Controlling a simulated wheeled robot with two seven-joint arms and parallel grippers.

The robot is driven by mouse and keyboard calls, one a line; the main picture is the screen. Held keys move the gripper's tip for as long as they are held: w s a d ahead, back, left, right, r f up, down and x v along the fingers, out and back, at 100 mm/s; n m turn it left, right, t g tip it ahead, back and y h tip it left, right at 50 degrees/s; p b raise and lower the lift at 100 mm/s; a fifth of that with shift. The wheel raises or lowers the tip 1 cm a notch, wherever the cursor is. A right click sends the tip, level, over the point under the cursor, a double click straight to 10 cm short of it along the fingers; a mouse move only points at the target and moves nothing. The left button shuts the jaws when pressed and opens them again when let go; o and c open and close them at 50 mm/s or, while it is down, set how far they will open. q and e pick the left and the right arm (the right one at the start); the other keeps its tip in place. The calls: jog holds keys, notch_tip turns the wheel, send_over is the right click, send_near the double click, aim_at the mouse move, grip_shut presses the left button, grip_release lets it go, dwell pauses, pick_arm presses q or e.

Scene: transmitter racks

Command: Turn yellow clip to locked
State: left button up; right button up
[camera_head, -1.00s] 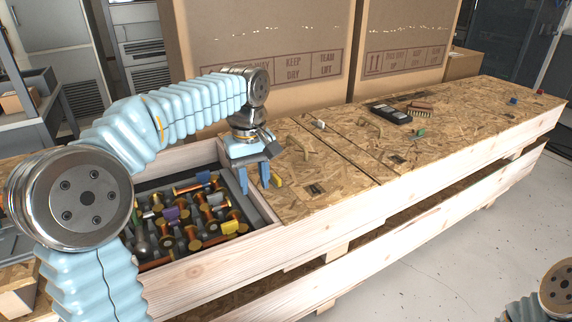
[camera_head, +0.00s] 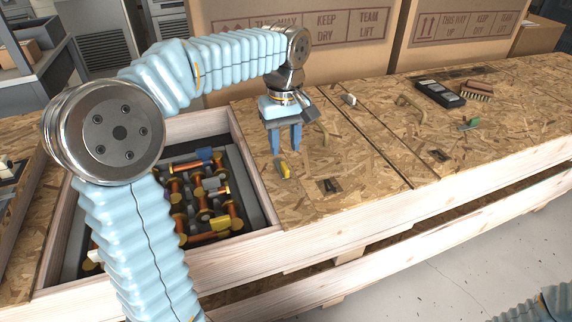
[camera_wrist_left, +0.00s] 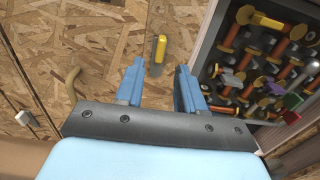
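The yellow clip (camera_head: 284,170) sits on the wooden crate lid (camera_head: 350,180), near the lid's edge beside the open compartment. In the left wrist view the yellow clip (camera_wrist_left: 160,49) stands on a small grey base, just beyond the fingertips. My left gripper (camera_head: 285,150) points down above the lid, close to the clip. In the left wrist view its blue fingers (camera_wrist_left: 160,72) are apart with nothing between them, and the clip appears ahead of the gap. Whether the fingers touch the clip cannot be told. My right gripper is not in view.
The open compartment (camera_head: 252,222) holds several copper-coloured spools and coloured parts. A black tray (camera_head: 440,93), a brush (camera_head: 474,90), a green clip (camera_head: 469,124) and a white clip (camera_head: 349,99) are on the lid. Cardboard boxes (camera_head: 330,50) stand behind. The lid's right part is mostly clear.

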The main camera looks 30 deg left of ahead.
aim_at(285, 165)
pick_arm(q)
notch_tip(285, 165, down, 7)
jog(key=shift+r+b, duration=0.2)
jog(key=shift+b, duration=0.15)
grip_shut()
